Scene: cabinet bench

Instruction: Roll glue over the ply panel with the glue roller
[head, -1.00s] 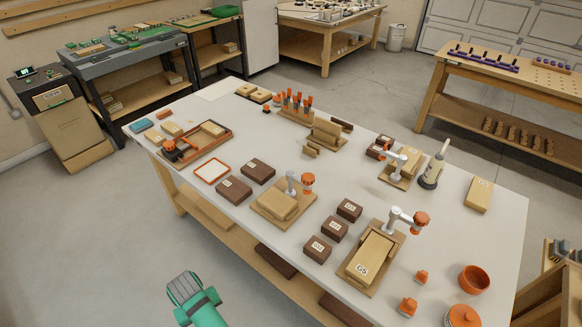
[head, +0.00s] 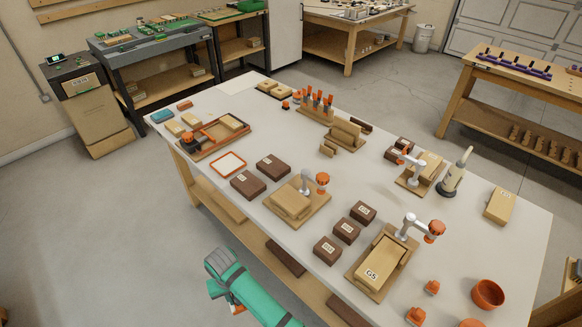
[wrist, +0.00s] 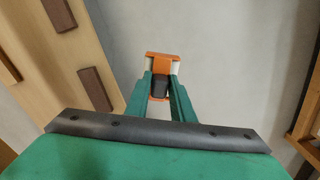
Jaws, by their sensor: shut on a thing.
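My gripper (wrist: 161,88) is shut on an orange-and-dark thing (wrist: 162,57) that looks like the glue roller; the jaws hide part of it. In the head view, my gripper (head: 232,300) is in front of the bench's near edge, with a bit of orange (head: 238,309) showing below it. The held thing touches nothing else that I can see. A light wood panel (head: 291,199) lies on a board with a white-and-orange clamp. Another, marked G5 (head: 378,266), lies on a similar board to the right. I cannot tell which is the ply panel.
An orange-rimmed white tray (head: 228,164) lies on the bench (head: 285,235) near its front edge. Several dark blocks (head: 327,249) stand between the clamped panels. An orange bowl (head: 488,294) is at the right. Bare floor (head: 110,235) lies left of the bench.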

